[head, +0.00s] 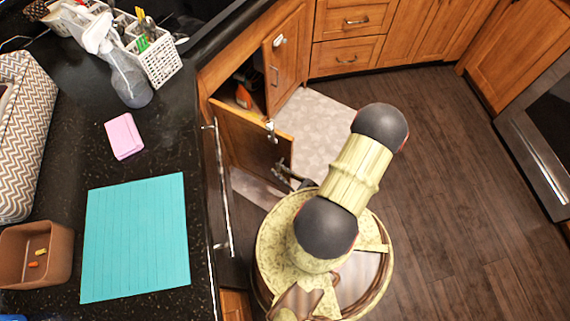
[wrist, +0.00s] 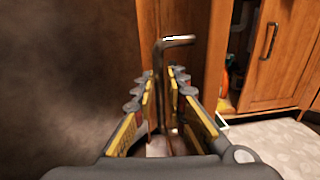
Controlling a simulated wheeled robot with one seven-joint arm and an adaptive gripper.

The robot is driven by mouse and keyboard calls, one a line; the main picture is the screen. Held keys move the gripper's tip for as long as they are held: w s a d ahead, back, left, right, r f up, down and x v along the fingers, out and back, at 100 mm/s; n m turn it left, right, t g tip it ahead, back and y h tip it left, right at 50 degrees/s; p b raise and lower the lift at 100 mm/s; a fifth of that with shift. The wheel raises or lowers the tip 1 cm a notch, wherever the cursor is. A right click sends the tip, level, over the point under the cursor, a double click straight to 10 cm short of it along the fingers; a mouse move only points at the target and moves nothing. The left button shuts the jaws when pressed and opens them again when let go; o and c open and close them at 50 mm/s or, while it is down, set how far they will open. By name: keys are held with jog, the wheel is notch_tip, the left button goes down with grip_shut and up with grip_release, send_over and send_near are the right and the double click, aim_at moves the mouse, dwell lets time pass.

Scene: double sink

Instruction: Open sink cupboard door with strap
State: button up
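The near sink cupboard door (head: 248,137) stands swung out from the cabinet, with a pale strap fitting (head: 270,131) near its free edge. The far door (head: 288,62) also stands open, with another pale fitting (head: 280,40); it shows in the wrist view (wrist: 284,50) with its metal handle. My gripper (head: 285,172) is at the near door's outer face, partly hidden by my arm. In the wrist view my gripper (wrist: 163,78) has its yellow-padded fingers apart on either side of a bent metal handle (wrist: 160,90). Whether they touch it is unclear.
The cupboard's dark inside (head: 240,88) holds an orange item. A dark counter edge with a metal rail (head: 222,185) runs left of my arm. A pale mat (head: 310,125) lies on the floor beyond the near door. The wooden floor (head: 450,180) to the right is clear.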

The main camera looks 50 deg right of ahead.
jog(key=s, duration=0.8)
jog(key=shift+d, duration=0.2)
dwell(0.3)
dwell(0.6)
